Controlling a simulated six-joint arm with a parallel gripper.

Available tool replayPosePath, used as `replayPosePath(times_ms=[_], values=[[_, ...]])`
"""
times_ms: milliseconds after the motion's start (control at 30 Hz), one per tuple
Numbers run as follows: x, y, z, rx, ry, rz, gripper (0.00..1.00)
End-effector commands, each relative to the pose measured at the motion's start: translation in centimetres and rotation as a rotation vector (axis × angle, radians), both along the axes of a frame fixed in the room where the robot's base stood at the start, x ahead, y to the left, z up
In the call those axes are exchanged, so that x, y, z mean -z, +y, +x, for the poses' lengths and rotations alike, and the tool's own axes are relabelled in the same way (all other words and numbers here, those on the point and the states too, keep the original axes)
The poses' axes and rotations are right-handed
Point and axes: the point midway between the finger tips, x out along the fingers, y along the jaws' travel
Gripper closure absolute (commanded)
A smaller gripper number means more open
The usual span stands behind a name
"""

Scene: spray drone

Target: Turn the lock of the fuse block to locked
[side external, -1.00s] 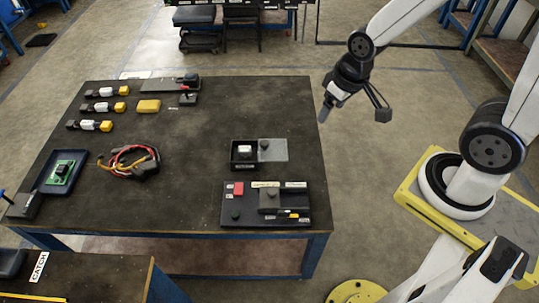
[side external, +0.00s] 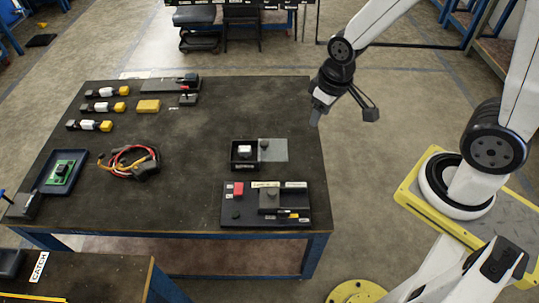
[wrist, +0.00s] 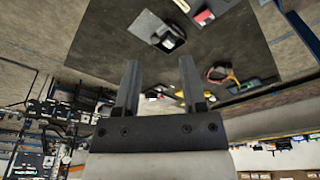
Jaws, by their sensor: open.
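A dark panel (side external: 228,222) lies at the table's front right corner. It carries a red block (side external: 238,188), a grey block with a round knob (side external: 271,194) and small yellow parts. Behind it stands a black open box (side external: 235,165) with a white part inside and a grey plate with a small knob (side external: 273,150) at its right. The labels are too small to read, so I cannot tell which is the fuse block or how its lock is turned. My gripper (side external: 316,120) is in the air by the table's right edge, touching nothing. In the wrist view its fingers (wrist: 159,80) are apart and empty.
The table (side external: 200,140) has a cable bundle (side external: 128,161), a tray with a green board (side external: 62,170) and yellow-ended connectors (side external: 105,107) on its left. A yellow block (side external: 148,106) lies farther back. The table's back right is bare.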

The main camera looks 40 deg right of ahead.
Motion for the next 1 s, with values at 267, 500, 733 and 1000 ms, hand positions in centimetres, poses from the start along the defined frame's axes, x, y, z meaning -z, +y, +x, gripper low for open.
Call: replayPosePath(times_ms=[267,500,733,1000], values=[[3.7,3.1,2.3,-0.154,0.121,-0.035,0.47],[7.7,5.9,3.6,-0.287,0.225,-0.073,0.47],[12.1,8.6,3.9,-0.414,0.323,-0.116,0.47],[17.7,11.5,3.2,-0.562,0.434,-0.175,0.47]])
